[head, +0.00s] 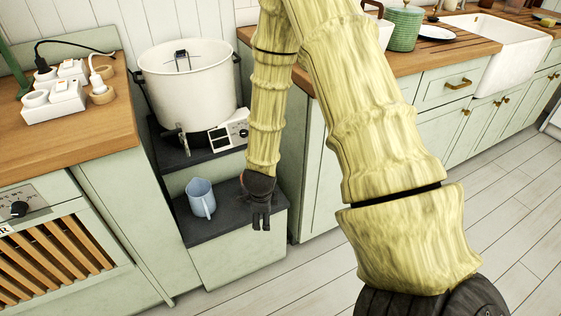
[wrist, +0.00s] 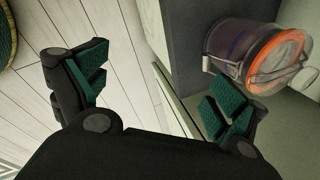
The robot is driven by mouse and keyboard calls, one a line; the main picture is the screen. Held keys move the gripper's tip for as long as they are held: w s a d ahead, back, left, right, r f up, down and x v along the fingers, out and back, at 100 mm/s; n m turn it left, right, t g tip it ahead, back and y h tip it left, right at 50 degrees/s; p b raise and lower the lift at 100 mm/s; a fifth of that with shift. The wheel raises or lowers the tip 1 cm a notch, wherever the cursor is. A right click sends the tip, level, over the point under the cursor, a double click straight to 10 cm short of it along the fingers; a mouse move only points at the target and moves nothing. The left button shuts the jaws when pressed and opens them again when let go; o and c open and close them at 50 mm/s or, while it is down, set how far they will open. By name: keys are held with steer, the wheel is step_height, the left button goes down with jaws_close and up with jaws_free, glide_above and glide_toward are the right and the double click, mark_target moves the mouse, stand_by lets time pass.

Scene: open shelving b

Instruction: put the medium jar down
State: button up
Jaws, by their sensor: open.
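A clear glass jar (wrist: 228,42) with an orange seal ring and a wire clasp shows at the upper right of the wrist view. It is beyond my right fingertip and outside the space between the fingers. I cannot tell whether this is the medium jar, and I cannot make it out in the head view. My gripper (wrist: 157,95) is open, with nothing between its green-padded fingers. In the head view my gripper (head: 261,215) hangs over the right part of the low dark shelf (head: 225,227), pointing down.
A light blue jug (head: 201,199) stands on the low shelf, left of my gripper. A large white pot (head: 187,85) stands on the shelf above. Wooden counters flank the shelving, with a power strip (head: 54,101) on the left one. Pale floorboards lie clear at the right.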

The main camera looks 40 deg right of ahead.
steer(key=s+a+f+n+g, duration=0.1)
steer(key=s+a+f+n, duration=0.4)
steer(key=s+n, duration=0.3)
steer(key=s+a+f+n+y, duration=0.1)
steer(key=s+a+f+n, duration=0.4)
steer(key=s+n, duration=0.4)
steer(key=s+a+f+n+g+y, duration=0.1)
steer(key=s+a+f+n, duration=0.4)
steer(key=s+n, duration=0.4)
steer(key=shift+s+g, duration=0.2)
steer(key=shift+g, duration=0.1)
steer(key=shift+o, duration=0.4)
